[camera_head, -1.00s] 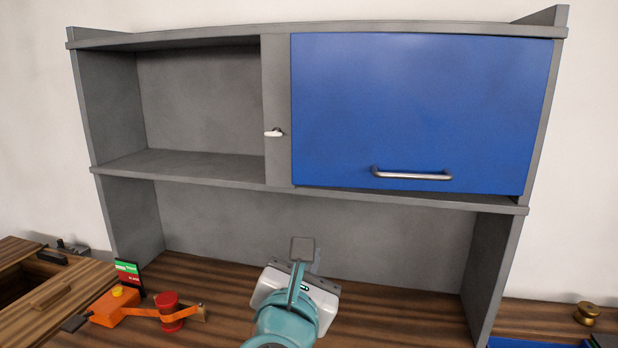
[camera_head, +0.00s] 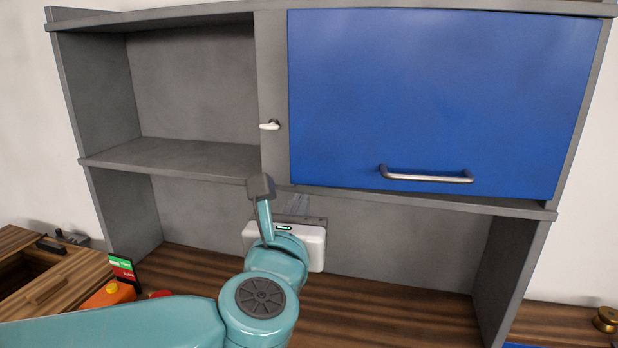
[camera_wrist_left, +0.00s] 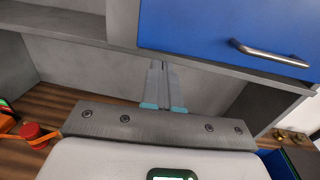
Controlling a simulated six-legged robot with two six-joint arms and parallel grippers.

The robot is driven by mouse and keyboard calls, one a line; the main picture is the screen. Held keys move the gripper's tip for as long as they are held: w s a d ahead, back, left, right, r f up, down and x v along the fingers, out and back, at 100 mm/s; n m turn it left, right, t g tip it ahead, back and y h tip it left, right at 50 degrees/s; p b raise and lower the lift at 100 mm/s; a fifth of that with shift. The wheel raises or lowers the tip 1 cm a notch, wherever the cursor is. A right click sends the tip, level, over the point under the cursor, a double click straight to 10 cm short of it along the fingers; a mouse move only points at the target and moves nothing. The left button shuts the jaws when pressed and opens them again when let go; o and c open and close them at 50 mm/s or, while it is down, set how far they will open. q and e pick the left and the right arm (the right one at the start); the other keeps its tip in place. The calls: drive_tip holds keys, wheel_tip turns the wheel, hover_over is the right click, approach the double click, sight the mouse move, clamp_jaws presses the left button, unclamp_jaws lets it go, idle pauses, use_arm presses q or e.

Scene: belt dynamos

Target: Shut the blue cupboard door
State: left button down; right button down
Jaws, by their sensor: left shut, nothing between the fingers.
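The blue cupboard door (camera_head: 430,90) covers the right bay of the grey wall cupboard (camera_head: 272,80). It hangs at or close to the front frame; I cannot tell whether a small gap remains. Its silver bar handle (camera_head: 427,176) is near the lower edge. Door (camera_wrist_left: 200,25) and handle (camera_wrist_left: 270,53) also show in the left wrist view. My left gripper (camera_head: 298,203) is shut and empty, below the door's lower left corner and apart from the handle. Its fingers (camera_wrist_left: 163,85) point toward the cupboard. My right gripper is out of view.
A white latch (camera_head: 270,125) sits on the divider beside the door. The left bay is open and empty. An orange device (camera_head: 108,295) and a green-red sign (camera_head: 122,268) stand on the wooden counter at left. A brass knob (camera_head: 606,320) is at right.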

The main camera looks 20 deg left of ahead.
sight(311, 177)
use_arm(q)
drive_tip(key=p+x, duration=0.2)
drive_tip(key=x, duration=0.7)
drive_tip(key=shift+s, duration=0.1)
